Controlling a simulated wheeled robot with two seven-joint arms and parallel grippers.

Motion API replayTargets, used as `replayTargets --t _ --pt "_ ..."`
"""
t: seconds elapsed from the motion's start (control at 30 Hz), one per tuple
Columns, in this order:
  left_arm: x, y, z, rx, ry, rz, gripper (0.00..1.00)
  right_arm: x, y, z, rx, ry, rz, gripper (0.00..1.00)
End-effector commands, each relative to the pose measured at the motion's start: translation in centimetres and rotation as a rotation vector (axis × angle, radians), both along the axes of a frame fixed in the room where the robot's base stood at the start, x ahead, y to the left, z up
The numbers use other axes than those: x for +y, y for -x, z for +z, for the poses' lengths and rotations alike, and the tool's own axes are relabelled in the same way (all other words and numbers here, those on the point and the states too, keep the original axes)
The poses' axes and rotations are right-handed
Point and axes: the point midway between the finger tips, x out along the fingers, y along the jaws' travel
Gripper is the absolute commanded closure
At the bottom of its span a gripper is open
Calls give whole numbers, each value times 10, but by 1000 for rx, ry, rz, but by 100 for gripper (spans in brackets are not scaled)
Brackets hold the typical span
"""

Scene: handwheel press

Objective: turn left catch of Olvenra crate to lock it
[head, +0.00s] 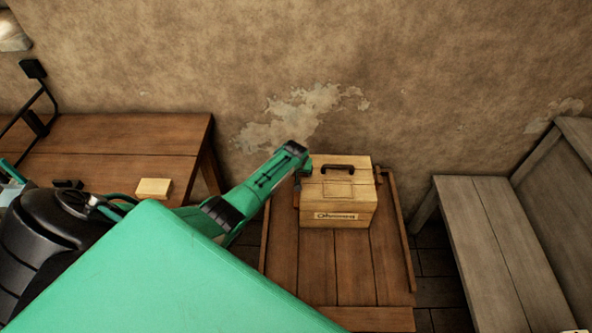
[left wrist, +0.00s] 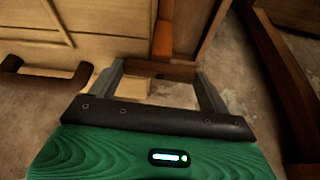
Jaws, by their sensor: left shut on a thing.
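The Olvenra crate (head: 338,205) is a pale wooden box with a dark handle (head: 338,167) on its lid and a name label on its front. It stands upright on a slatted wooden table. My left gripper (head: 303,167) reaches in from the left to the crate's left side. In the left wrist view its fingers are spread around a brown wooden piece (left wrist: 160,69), apparently the left catch, and it is shut on it. An orange-brown strip (left wrist: 163,38) shows just beyond, beside the crate wall (left wrist: 110,20). The catch's exact angle is hard to tell. My right gripper is out of view.
The slatted table (head: 345,265) has bare boards in front of the crate and a raised right rail. A brown workbench (head: 120,135) with a pale block (head: 153,188) is at left. A grey bench (head: 500,235) stands at right, across a floor gap.

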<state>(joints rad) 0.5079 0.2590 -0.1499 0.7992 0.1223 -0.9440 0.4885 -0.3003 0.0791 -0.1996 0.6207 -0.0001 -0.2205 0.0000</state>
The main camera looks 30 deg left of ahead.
Motion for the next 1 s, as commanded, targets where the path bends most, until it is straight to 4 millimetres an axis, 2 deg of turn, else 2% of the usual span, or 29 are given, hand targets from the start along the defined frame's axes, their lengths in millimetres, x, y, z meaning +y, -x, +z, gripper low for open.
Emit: replayTargets --t 0.3,0.73,0.77,0.83,1.0 --pt "-1 -1 1 -1 0 76 43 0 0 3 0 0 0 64" --pt "-1 -1 1 -1 0 83 43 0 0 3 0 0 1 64" --pt "-1 -1 1 -1 0 83 14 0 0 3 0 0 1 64" --pt "-1 -1 1 -1 0 83 0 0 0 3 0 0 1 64" --pt "-1 -1 0 0 0 82 0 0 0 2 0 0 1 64"
